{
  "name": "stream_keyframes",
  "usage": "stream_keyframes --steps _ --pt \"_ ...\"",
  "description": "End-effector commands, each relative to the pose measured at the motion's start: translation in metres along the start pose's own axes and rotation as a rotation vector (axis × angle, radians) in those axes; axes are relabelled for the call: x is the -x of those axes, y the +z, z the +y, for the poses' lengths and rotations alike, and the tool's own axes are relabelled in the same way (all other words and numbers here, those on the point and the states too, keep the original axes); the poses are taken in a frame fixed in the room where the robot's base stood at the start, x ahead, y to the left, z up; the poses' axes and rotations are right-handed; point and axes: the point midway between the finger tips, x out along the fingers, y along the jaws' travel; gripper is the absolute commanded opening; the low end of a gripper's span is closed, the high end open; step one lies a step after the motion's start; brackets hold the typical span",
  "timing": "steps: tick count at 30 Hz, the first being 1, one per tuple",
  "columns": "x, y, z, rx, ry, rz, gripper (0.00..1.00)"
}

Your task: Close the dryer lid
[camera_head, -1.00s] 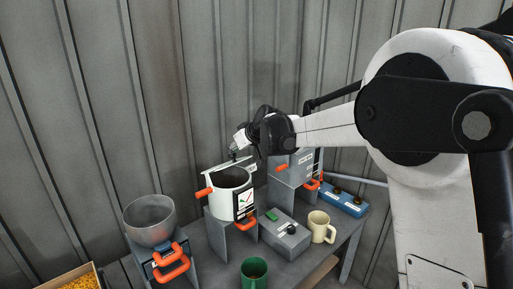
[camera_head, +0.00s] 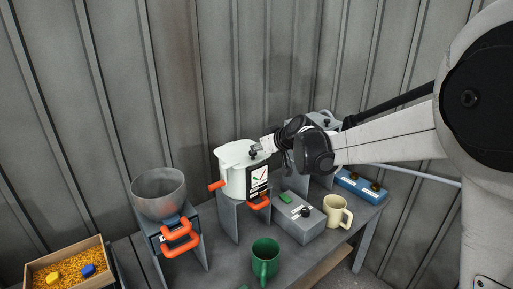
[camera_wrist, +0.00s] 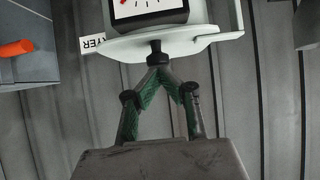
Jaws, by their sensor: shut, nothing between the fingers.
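The dryer (camera_head: 234,184) is a white pot with orange handles and a dark-framed dial panel on its front, standing on a grey stand. Its white lid (camera_head: 233,154) lies across the top and covers the opening; whether it is fully seated I cannot tell. The lid's black knob (camera_head: 252,152) stands near its right side. My gripper (camera_head: 259,148) is at the knob. In the wrist view, my gripper's green-padded fingers (camera_wrist: 158,70) meet in a point just below the knob (camera_wrist: 155,49), with nothing between them. Whether they touch the knob is unclear. The lid (camera_wrist: 165,42) also shows there.
A grey bowl (camera_head: 158,194) on a stand is left of the dryer. A grey box (camera_head: 300,222), a cream mug (camera_head: 337,212) and a green mug (camera_head: 265,259) stand to the right and front. A wooden crate (camera_head: 58,272) holds yellow grains at lower left. A corrugated wall rises behind.

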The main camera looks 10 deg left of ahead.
Motion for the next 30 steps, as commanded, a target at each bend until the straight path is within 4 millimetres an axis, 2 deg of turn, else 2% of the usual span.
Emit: stream_keyframes --steps 9,14,19,30 --pt "0.000 -0.001 0.000 0.000 0.000 0.000 0.00" --pt "0.008 -0.011 0.001 0.000 0.001 0.000 0.00" --pt "0.027 -0.037 0.001 -0.001 0.002 0.000 0.00" --pt "0.090 -0.006 0.002 -0.002 0.003 0.000 0.00"
